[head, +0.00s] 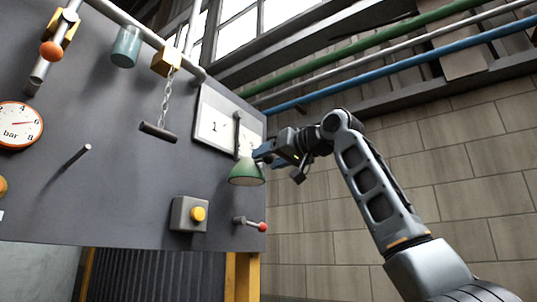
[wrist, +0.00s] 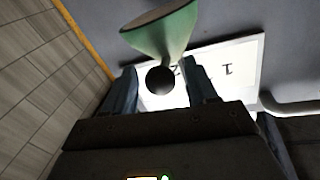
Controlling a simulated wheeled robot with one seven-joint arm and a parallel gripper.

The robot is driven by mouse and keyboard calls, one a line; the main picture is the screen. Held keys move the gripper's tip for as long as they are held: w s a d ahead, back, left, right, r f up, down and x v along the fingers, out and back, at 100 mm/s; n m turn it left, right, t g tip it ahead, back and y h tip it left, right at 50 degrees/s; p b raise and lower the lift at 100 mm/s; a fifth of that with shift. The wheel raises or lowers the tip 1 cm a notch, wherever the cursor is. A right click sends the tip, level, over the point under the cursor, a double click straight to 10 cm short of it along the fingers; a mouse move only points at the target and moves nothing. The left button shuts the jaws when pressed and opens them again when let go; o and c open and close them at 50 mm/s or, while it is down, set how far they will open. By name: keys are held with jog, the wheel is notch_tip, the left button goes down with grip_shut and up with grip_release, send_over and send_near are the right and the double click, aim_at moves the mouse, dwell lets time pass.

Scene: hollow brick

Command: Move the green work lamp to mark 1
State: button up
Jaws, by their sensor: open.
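The green work lamp (head: 247,173) has a cone shade and a dark stem that rises in front of a white board on the grey panel. Its shade (wrist: 165,32) also shows in the wrist view, with a dark round knob at its narrow end. Mark 1 (head: 215,127) is a figure on the white board, left of the lamp. In the wrist view the board is upside down, with the 1 (wrist: 229,70) to the right. My gripper (head: 259,155) is open at the lamp's upper right. The knob appears between its fingers (wrist: 161,88); I cannot tell whether they touch it.
A chain with a dark bar (head: 158,132) hangs left of the board. A yellow button box (head: 189,214) and a red-tipped lever (head: 250,224) sit below the lamp. Pipes (head: 400,48) run overhead. Open space lies before the brick wall (head: 310,210) on the right.

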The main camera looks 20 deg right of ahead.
jog(key=shift+w+a, duration=0.15)
jog(key=shift+w, duration=0.1)
grip_shut()
dwell(0.4)
